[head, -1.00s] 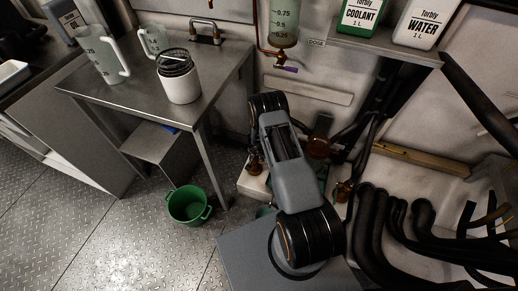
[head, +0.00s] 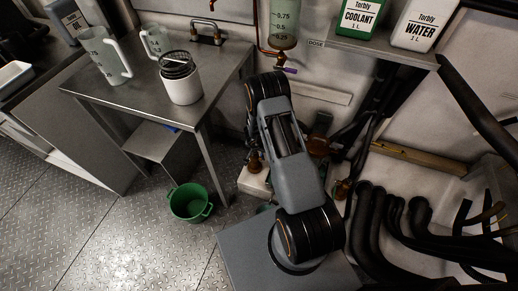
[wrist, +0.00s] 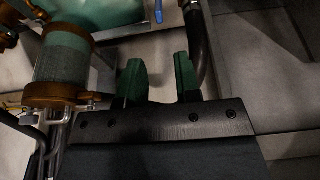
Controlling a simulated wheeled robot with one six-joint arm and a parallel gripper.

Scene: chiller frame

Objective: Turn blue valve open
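The wrist view shows a small blue handle (wrist: 158,11) at the top edge, likely the blue valve's. Only part of it is in frame. My gripper (wrist: 159,78) is open below it, with two green-padded fingers apart and nothing clearly held between them. The blue handle lies beyond the fingertips, roughly in line with the gap, and is not touched. In the head view my arm hides the gripper, and I cannot make out the blue valve there.
A black hose (wrist: 197,45) runs close by the right finger. A copper-ended cylinder (wrist: 62,62) and a green tank (wrist: 100,12) are at the upper left. In the head view, a steel table (head: 125,88) stands left, a green bucket (head: 190,203) below, and thick black hoses (head: 372,225) lie right.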

